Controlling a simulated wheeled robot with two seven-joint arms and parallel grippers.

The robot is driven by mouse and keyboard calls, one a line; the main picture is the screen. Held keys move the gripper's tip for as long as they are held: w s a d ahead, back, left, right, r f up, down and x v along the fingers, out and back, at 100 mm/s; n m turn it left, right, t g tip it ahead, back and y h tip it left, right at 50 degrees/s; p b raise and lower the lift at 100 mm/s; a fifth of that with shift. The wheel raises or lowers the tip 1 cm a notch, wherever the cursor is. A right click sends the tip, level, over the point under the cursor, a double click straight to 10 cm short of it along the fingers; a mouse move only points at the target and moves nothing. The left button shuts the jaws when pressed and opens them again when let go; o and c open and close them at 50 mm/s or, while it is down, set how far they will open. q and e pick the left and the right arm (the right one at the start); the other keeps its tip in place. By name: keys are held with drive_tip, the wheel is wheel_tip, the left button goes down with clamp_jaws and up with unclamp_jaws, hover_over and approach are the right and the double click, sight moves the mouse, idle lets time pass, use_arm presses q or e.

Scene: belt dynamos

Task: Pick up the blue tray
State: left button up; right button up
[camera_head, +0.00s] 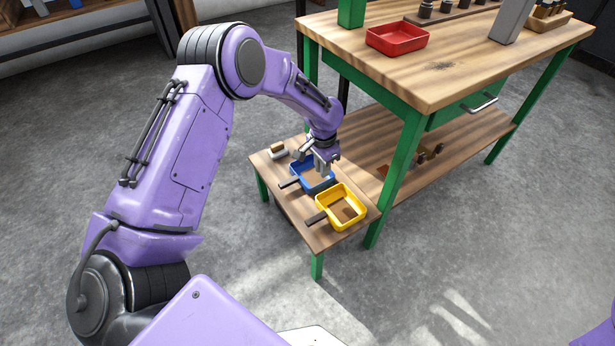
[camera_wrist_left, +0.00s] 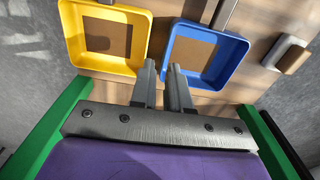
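The blue tray (camera_head: 297,172) lies on a low wooden side table (camera_head: 270,176), with a dark handle pointing left in the head view. In the left wrist view the blue tray (camera_wrist_left: 232,65) is at the upper right. My left gripper (camera_head: 322,170) reaches down at the tray's right side. I see no clear contact with the wall. The fingers hide part of the tray's edge. My right gripper is out of view.
A yellow tray (camera_head: 347,222) with a handle sits close beside the blue one. A small block-like item (camera_head: 278,150) lies behind it. A tall wooden workbench (camera_head: 460,70) with green legs stands right beside the low table, carrying a red tray (camera_head: 397,37).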

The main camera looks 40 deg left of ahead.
sight(319, 185)
use_arm(q)
drive_tip(key=f+b, duration=0.1)
drive_tip(key=f, duration=0.2)
drive_tip(key=f+b, duration=0.2)
drive_tip(key=f, duration=0.1)
drive_tip(key=a+f+b, duration=0.1)
drive_tip(key=f+b, duration=0.1)
drive_tip(key=f, duration=0.2)
drive_tip(key=shift+w, duration=0.15)
drive_tip(key=shift+r, duration=0.1)
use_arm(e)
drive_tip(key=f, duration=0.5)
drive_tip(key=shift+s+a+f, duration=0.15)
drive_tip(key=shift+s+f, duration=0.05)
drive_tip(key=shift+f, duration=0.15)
use_arm(q)
clamp_jaws()
